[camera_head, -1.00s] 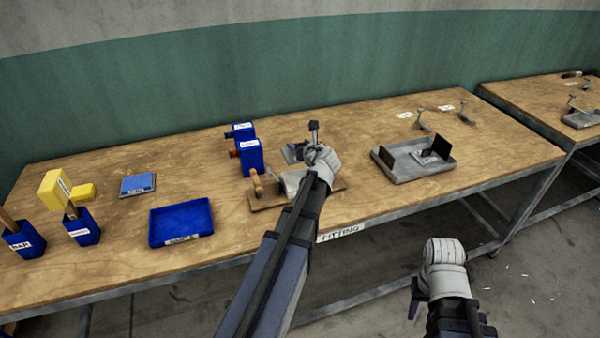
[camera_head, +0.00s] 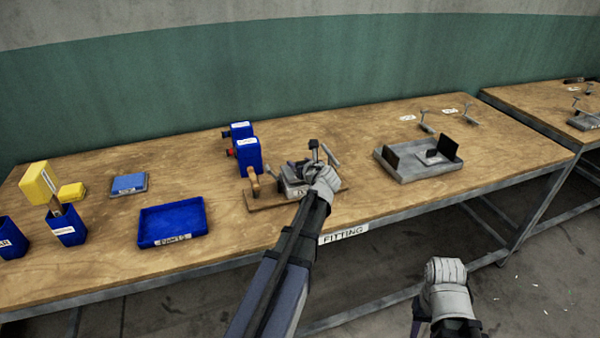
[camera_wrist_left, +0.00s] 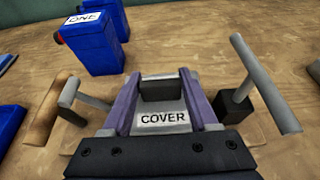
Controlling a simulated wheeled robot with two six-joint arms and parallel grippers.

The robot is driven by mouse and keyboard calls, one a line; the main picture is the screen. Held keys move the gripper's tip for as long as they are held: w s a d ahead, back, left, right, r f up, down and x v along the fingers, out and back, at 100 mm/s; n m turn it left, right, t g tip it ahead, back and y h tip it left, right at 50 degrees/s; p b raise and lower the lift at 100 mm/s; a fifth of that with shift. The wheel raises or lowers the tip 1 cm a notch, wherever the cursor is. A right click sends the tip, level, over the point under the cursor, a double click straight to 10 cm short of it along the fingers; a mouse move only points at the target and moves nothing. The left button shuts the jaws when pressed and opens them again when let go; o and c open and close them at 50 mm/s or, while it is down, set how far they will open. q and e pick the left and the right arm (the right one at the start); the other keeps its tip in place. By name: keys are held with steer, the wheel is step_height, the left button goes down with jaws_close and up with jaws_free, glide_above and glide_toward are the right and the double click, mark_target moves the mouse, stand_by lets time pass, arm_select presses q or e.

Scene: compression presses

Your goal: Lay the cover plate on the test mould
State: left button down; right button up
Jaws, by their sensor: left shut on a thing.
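My left gripper (camera_head: 310,172) is shut on the cover plate. In the left wrist view, the plate (camera_wrist_left: 165,104), grey with a COVER label and a dark raised grip block, sits between the two purple-grey fingers (camera_wrist_left: 155,92). In the head view the held plate is over a pale grey block (camera_head: 291,188), seemingly the test mould, on a wooden base (camera_head: 262,203). The mould is mostly hidden, and I cannot tell whether plate and mould touch. My right gripper (camera_head: 440,300) hangs in front of the table; its jaw state is unclear.
A wooden handle (camera_head: 255,184) and a T-bar clamp (camera_wrist_left: 262,85) flank the plate closely. Blue bottles (camera_head: 247,155) stand behind left. A blue tray (camera_head: 172,222) is left; a grey tray with dark plates (camera_head: 420,165) is right.

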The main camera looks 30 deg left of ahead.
arm_select(q)
steer(key=shift+f, duration=0.65)
arm_select(e)
steer(key=shift+f, duration=0.65)
arm_select(q)
steer(key=shift+f+b, duration=0.2)
steer(key=shift+b, duration=0.2)
steer(key=shift+c, duration=0.8)
jaws_free()
arm_select(e)
steer(key=shift+f, duration=0.15)
arm_select(q)
steer(key=shift+r, duration=0.1)
steer(key=shift+r, duration=0.15)
steer(key=p+v, duration=0.5)
steer(key=v, duration=0.7)
arm_select(e)
step_height(320, 180, up, 5)
steer(key=shift+f, duration=0.1)
arm_select(q)
steer(key=shift+w, duration=0.1)
